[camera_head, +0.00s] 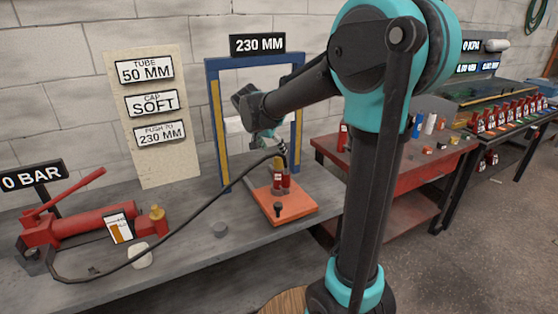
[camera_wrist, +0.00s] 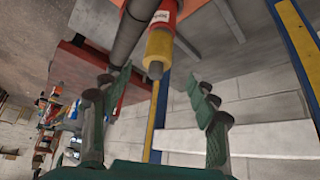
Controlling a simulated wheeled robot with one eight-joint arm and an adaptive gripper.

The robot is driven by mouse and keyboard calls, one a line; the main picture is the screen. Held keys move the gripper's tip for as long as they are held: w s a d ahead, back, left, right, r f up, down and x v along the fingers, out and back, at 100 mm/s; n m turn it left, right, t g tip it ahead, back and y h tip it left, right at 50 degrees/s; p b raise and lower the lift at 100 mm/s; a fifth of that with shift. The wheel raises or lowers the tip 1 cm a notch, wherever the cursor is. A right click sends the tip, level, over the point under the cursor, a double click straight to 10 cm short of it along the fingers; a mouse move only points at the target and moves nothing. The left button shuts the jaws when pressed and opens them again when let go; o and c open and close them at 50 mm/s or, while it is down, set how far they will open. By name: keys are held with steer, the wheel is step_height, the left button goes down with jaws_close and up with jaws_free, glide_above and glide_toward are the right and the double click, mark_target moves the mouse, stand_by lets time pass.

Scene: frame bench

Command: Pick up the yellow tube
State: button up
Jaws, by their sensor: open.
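In the wrist view, a yellow cylindrical piece (camera_wrist: 158,45) with a grey tip shows at the top middle, against a red body with a white label (camera_wrist: 163,15). My gripper (camera_wrist: 157,82) is open, with its green fingers apart to either side of the picture. The yellow piece lies beyond the fingertips, and nothing is between the pads. In the head view, my gripper (camera_head: 267,140) is inside the blue frame, above the red labelled cylinder (camera_head: 279,180) on the orange plate.
The blue and yellow frame (camera_head: 214,130) stands close around my gripper. A black hose (camera_head: 205,208) runs from the red hand pump (camera_head: 85,222) toward the cylinder. A red table (camera_head: 400,170) with small items stands to the right.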

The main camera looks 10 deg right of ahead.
mark_target(278, 152)
steer(key=shift+d+x, duration=0.15)
steer(key=shift+x, duration=1.4)
steer(key=shift+d+x, duration=0.15)
steer(key=shift+x, duration=1.4)
steer(key=shift+r, duration=0.2)
jaws_close()
